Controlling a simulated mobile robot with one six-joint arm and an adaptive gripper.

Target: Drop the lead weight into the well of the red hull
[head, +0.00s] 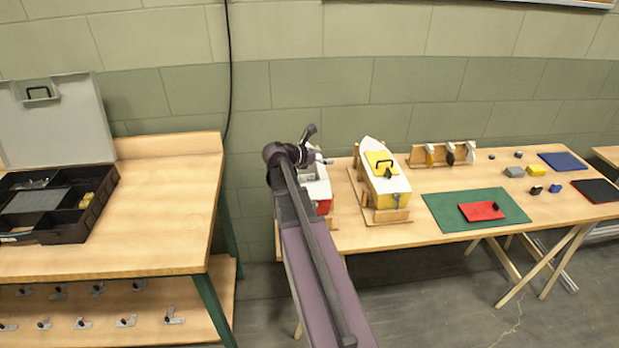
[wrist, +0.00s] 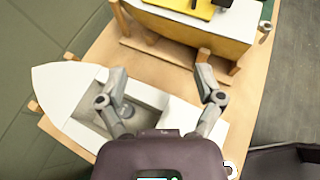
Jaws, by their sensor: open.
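The red hull (head: 323,207) stands on the near left end of the right table, partly hidden by my arm. In the wrist view its white deck (wrist: 62,92) shows, with the bow pointing left and the open grey well (wrist: 150,98) in the middle. My gripper (wrist: 160,68) is over this hull with its two fingers spread wide and nothing between the tips.
The yellow hull (head: 386,188) with a yellow hatch stands in a wooden cradle close beside the red hull. A green mat (head: 450,217) bears a red panel (head: 481,211). Several small blocks and a blue mat (head: 563,161) lie farther right. An open case (head: 88,218) sits on the left bench.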

